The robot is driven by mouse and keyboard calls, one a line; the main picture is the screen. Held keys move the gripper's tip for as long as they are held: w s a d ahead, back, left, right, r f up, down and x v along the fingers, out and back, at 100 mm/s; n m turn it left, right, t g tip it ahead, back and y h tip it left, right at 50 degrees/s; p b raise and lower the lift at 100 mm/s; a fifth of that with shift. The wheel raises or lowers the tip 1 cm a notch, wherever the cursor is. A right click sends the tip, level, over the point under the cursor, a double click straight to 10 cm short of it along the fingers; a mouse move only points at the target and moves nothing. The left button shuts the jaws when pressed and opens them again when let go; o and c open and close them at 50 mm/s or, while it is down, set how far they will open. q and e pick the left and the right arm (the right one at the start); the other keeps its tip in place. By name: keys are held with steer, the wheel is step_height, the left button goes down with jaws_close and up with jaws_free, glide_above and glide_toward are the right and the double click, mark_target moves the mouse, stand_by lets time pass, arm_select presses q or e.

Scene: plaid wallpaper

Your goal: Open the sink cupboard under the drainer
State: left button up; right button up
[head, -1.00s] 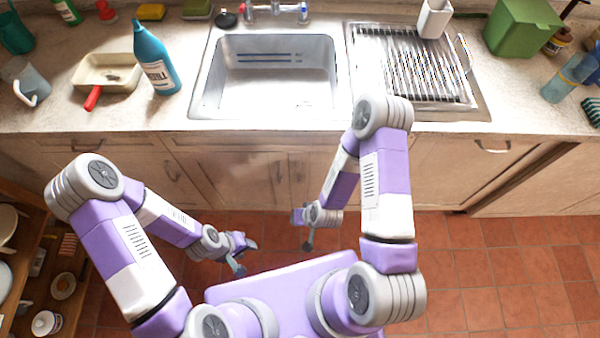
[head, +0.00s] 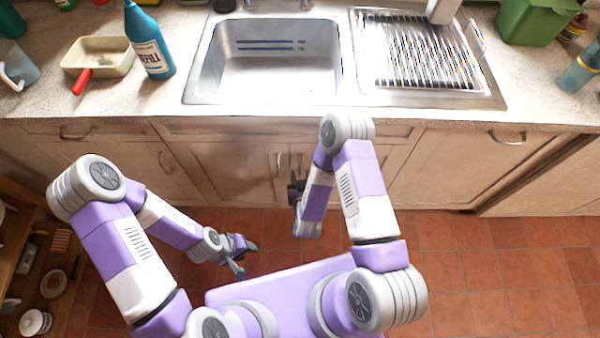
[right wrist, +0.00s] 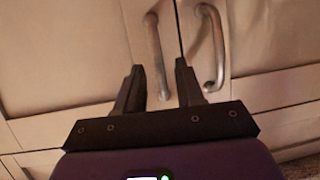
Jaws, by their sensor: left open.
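The sink cupboard has two pale wooden doors, left (head: 235,175) and right (head: 345,185), below the sink and drainer. Upright metal bar handles stand side by side at their meeting edges, left (head: 279,163) and right (right wrist: 212,45). My right gripper (head: 296,188) is in front of these handles. In the right wrist view its two dark fingers (right wrist: 160,80) are apart, with the left of the two handles (right wrist: 155,55) appearing between them; contact cannot be told. The other handle is just beyond the right finger. My left gripper (head: 238,256) is open and empty, low above the floor.
The steel sink (head: 270,60) and drainer (head: 420,60) are set in the worktop above. A shelf unit (head: 25,260) stands at the lower left. Another cupboard door (head: 470,165) with a handle is at right. Tiled floor (head: 480,270) is clear at right.

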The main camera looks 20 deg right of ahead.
mark_target(300, 173)
steer(key=shift+b+x, duration=0.3)
steer(key=shift+x, duration=1.25)
jaws_close()
